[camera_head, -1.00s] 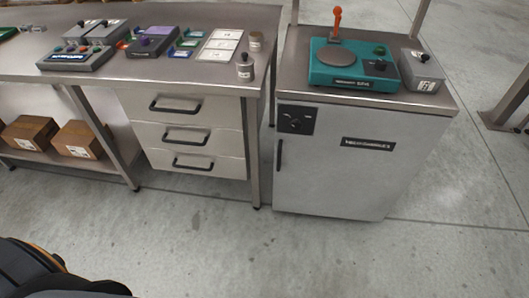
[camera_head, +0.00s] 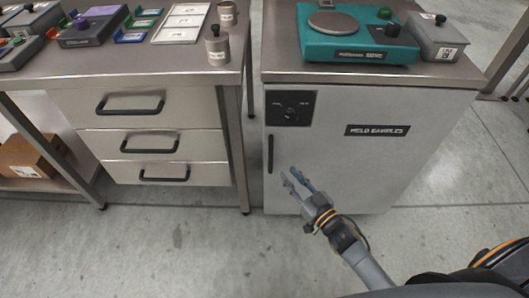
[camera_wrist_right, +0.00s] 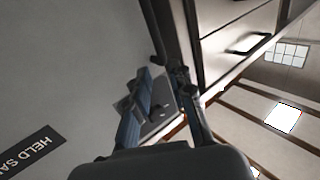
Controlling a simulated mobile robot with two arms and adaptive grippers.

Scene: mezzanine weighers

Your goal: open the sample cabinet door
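The sample cabinet (camera_head: 350,165) is a light grey box with a steel top, and its door appears shut. A black label (camera_head: 377,130) is on the door and also shows in the right wrist view (camera_wrist_right: 28,152). A slim dark vertical handle (camera_head: 270,153) sits near the door's left edge, below a black panel with a knob (camera_head: 290,107). My right gripper (camera_head: 290,177) is in front of the door, low and just right of the handle. Its fingers are apart and empty in the head view. Contact with the handle cannot be told. My left gripper is out of view.
A teal scale (camera_head: 360,40) and a grey box (camera_head: 437,40) stand on the cabinet. To the left is a workbench with drawers (camera_head: 150,143), a small canister (camera_head: 217,45) and other items. A carton (camera_head: 28,157) sits on its lower shelf. The floor in front is clear.

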